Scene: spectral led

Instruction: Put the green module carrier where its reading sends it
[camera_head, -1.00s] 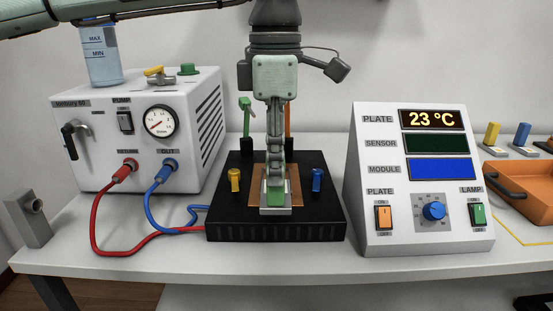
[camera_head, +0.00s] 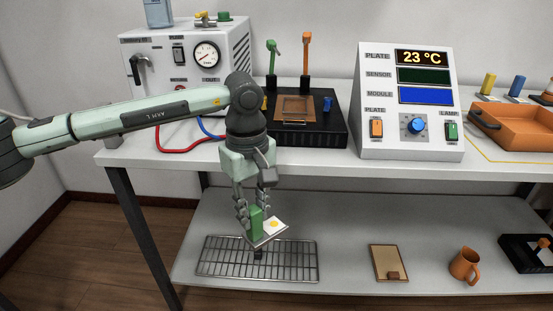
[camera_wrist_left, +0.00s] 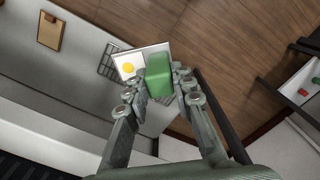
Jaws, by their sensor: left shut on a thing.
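The green module carrier (camera_head: 257,222) has a green block on a thin plate with a white face and a yellow dot. It also shows in the left wrist view (camera_wrist_left: 159,76). My left gripper (camera_head: 254,208) is shut on the green block. It holds the carrier, slightly tilted, in front of the bench and above the wire rack (camera_head: 225,262) on the lower shelf. The black plate station (camera_head: 320,135) on the bench has a bare copper-coloured plate. The readout box (camera_head: 373,90) shows 23 °C; its sensor and module displays are blank. My right gripper is out of view.
The lower shelf (camera_head: 345,225) also holds a clipboard-like board (camera_head: 389,263), an orange mug (camera_head: 464,265) and a black tray. The bench's front edge (camera_head: 330,165) is just behind the arm. An orange tray (camera_head: 505,123) stands at the bench's right. Free shelf lies between rack and board.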

